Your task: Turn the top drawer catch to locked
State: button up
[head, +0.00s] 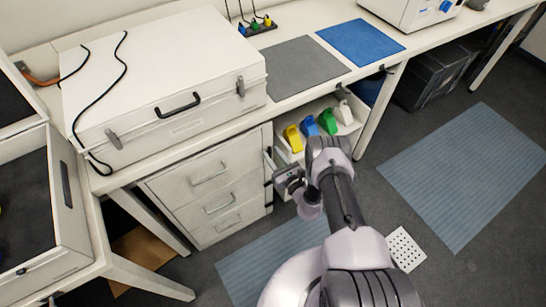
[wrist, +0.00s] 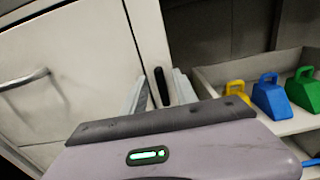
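The drawer cabinet (head: 181,190) stands under the bench, with its top drawer (head: 208,172) closed and its handle (wrist: 24,79) at the left of the wrist view. A black catch lever (wrist: 161,87) sits on the pale strip at the cabinet's right edge. It looks near upright, leaning slightly, in the wrist view. My gripper (wrist: 160,78) is open, with one pale finger on each side of the lever and gaps still showing. In the head view my gripper (head: 273,170) is at the cabinet's right front edge, and the arm hides part of that area.
An open bin (head: 347,128) right of the cabinet holds yellow, blue, green and white scoop-like items close to my arm. A large white case (head: 170,75) rests on the bench above. Grey (head: 305,68) and blue (head: 360,42) mats lie beside it. The floor in front is mostly clear.

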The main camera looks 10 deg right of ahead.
jog(key=shift+c, duration=0.2)
grip_shut()
jog(key=shift+w, duration=0.1)
jog(key=shift+w+d+f+m+b, duration=0.1)
jog(key=shift+d+f+m+b, duration=0.2)
jog(key=shift+m+b, duration=2)
jog(key=shift+w+d+f+m+b, duration=0.2)
jog(key=shift+m+b, duration=0.8)
jog(key=shift+m, duration=2.65)
jog(key=shift+s+d+f+m+b, duration=0.1)
jog(key=shift+d+f+m+b, duration=0.25)
jog(key=shift+m+b, duration=1.95)
jog(key=shift+m+p, duration=0.65)
jog(key=shift+m, duration=0.2)
